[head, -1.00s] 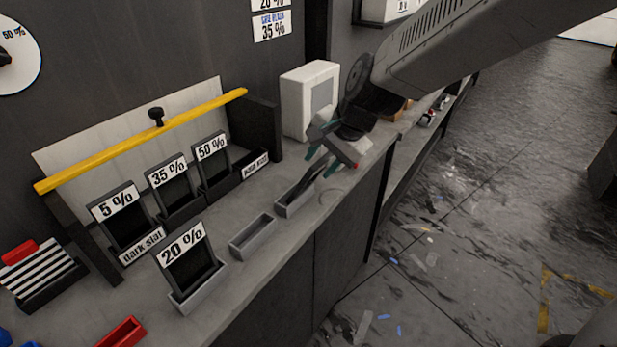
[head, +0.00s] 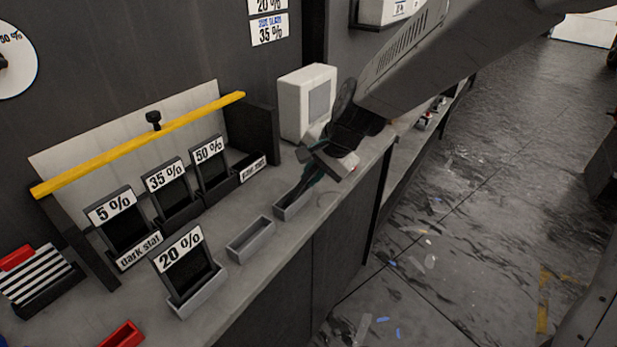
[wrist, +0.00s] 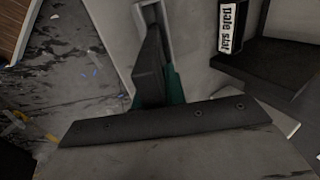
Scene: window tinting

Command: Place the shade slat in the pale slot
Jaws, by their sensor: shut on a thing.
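My gripper (head: 312,176) is low over the right-hand grey tray on the counter, its teal fingers shut on a dark slat. The slat (wrist: 149,66) is a dark, tilted plate in the wrist view, with its lower end in or just over the grey tray (wrist: 153,8); I cannot tell whether it touches the tray. No percent label shows on it. The pale slot is the black holder at the right end of the rack; its white label (head: 253,168) is small in the head view and reads "pale slat" in the wrist view (wrist: 232,27).
Slats marked 5 % (head: 112,212), 35 % (head: 167,180) and 50 % (head: 210,155) stand in the rack below a yellow bar (head: 140,145). A 20 % slat (head: 182,255) stands in a front tray. An empty grey tray (head: 250,239) lies beside it. A white box (head: 305,103) stands behind my gripper.

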